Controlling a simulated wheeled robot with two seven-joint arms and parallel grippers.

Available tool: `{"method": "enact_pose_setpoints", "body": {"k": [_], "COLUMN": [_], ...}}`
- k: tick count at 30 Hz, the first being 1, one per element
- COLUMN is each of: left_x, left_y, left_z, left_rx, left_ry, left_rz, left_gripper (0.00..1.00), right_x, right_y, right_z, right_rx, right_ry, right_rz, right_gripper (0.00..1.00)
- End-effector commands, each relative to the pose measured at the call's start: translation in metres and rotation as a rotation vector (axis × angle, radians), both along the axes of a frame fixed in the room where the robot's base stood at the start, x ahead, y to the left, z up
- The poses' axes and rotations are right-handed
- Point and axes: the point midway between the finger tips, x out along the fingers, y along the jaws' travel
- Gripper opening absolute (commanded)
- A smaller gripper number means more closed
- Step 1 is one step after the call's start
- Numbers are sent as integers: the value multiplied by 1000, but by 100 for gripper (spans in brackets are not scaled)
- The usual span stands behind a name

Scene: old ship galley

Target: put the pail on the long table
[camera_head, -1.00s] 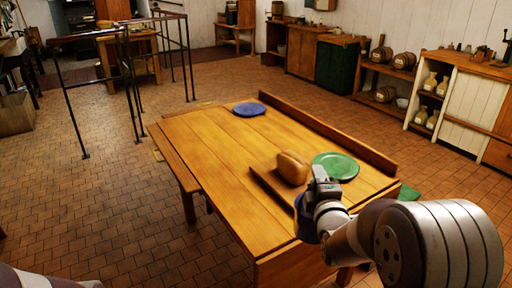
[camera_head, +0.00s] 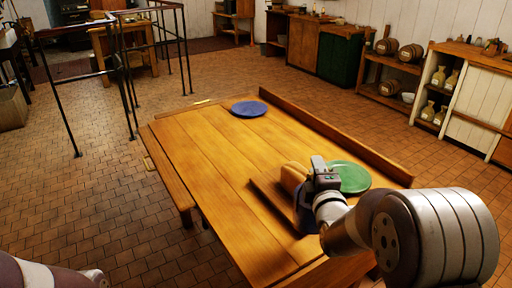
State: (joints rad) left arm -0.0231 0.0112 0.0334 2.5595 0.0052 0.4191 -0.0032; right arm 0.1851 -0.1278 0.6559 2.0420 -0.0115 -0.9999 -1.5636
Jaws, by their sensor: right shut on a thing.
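The long table (camera_head: 215,165) is a wooden plank table that fills the middle of the head view. My right gripper (camera_head: 322,178) is shut over the table's right part, close to a loaf and a green plate. A dark blue rounded thing, seemingly the pail (camera_head: 307,220), shows just below the gripper and is mostly hidden by my gripper and wrist. I cannot tell whether its bottom touches the table. Part of my left arm shows at the bottom left, with its gripper out of view.
A brown loaf (camera_head: 292,177) lies on a wooden board (camera_head: 268,190), beside the green plate (camera_head: 350,177). A blue plate (camera_head: 249,109) lies at the table's far end. A raised ledge (camera_head: 340,138) runs along the right side. The table's left and middle are clear.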

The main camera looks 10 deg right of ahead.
Motion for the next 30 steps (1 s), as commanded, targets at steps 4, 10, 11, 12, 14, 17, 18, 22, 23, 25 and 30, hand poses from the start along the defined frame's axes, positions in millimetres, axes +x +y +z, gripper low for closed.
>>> {"method": "enact_pose_setpoints", "body": {"k": [4,10,11,12,14,17,18,22,23,25,30], "left_x": [0,0,0,0,0,0,0,0,0,0,0], "left_y": [0,0,0,0,0,0,0,0,0,0,0], "left_z": [0,-1,-1,-2,-2,-3,-4,-6,-6,-6,-8], "left_rx": [0,0,0,0,0,0,0,0,0,0,0], "left_ry": [0,0,0,0,0,0,0,0,0,0,0], "left_rz": [0,0,0,0,0,0,0,0,0,0,0], "left_gripper": [55,55,55,55,55,55,55,55,55,55,55], "right_x": [1,8,10,13,16,23,25,34,35,38,41], "right_y": [2,23,27,33,44,62,70,93,97,104,110], "right_z": [1,-13,-15,-20,-26,-38,-44,-58,-61,-65,-74], "right_rx": [-1,0,0,0,0,0,0,0,1,0,-1], "right_ry": [-5,-3,-3,-3,-2,-2,-2,-3,-2,-5,-3], "right_rz": [2,5,5,5,6,6,6,5,3,3,1], "right_gripper": [0,0,0,0,0,0,0,0,0,0,0]}}
